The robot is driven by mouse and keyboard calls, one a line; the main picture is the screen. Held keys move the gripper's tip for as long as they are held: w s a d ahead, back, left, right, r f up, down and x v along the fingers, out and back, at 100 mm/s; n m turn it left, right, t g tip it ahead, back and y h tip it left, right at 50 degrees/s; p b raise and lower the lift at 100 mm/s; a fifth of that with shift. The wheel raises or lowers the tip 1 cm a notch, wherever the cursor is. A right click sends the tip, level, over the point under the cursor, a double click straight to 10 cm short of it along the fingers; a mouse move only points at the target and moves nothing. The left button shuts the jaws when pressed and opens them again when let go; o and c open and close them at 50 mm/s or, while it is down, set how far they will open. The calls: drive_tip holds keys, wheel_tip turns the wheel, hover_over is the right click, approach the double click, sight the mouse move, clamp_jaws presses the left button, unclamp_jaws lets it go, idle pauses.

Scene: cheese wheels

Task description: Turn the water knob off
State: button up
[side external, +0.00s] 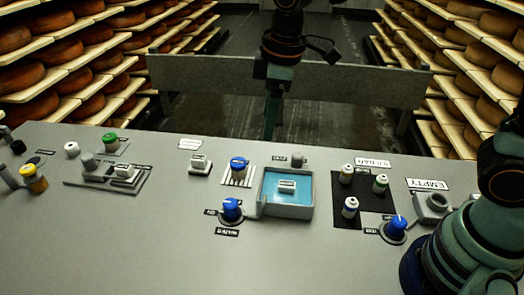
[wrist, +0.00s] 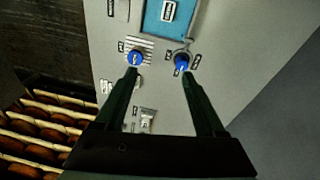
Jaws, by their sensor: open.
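Several blue-capped knobs stand on the grey panel. The one with small labels around its dark base (side external: 231,208), at the front left corner of the blue basin, appears to be the water knob; its lettering is too small to read surely. It also shows in the wrist view (wrist: 181,63), beyond the right fingertip. Another blue knob (side external: 239,165) sits on a striped pad behind it and shows in the wrist view (wrist: 134,57) near the left fingertip. My gripper (side external: 270,132) hangs near the panel's far edge, apart from the knobs. Its fingers (wrist: 158,74) are wide open and empty.
The basin (side external: 288,211) holds blue water with a small labelled block. A black pad (side external: 349,214) with several small capped bottles and another blue knob (side external: 396,228) lie to the right. The panel's front is clear. Cheese shelves (side external: 60,50) stand behind at both sides.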

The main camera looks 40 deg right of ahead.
sight(231, 202)
drive_tip(key=w+a+f+n+g, duration=0.1)
drive_tip(key=a+f+n+g, duration=0.1)
drive_tip(key=a+f+n, duration=0.5)
drive_tip(key=shift+m+h, duration=0.4)
drive_tip(key=shift+m, duration=0.4)
drive_tip(key=f, duration=0.4)
drive_tip(key=a+f, duration=0.1)
drive_tip(key=f, duration=0.3)
drive_tip(key=a+f, duration=0.1)
drive_tip(key=f, duration=0.3)
drive_tip(key=shift+w+a+f, duration=0.15)
drive_tip(key=shift+a+f, duration=0.05)
drive_tip(key=shift+f, duration=0.15)
clamp_jaws()
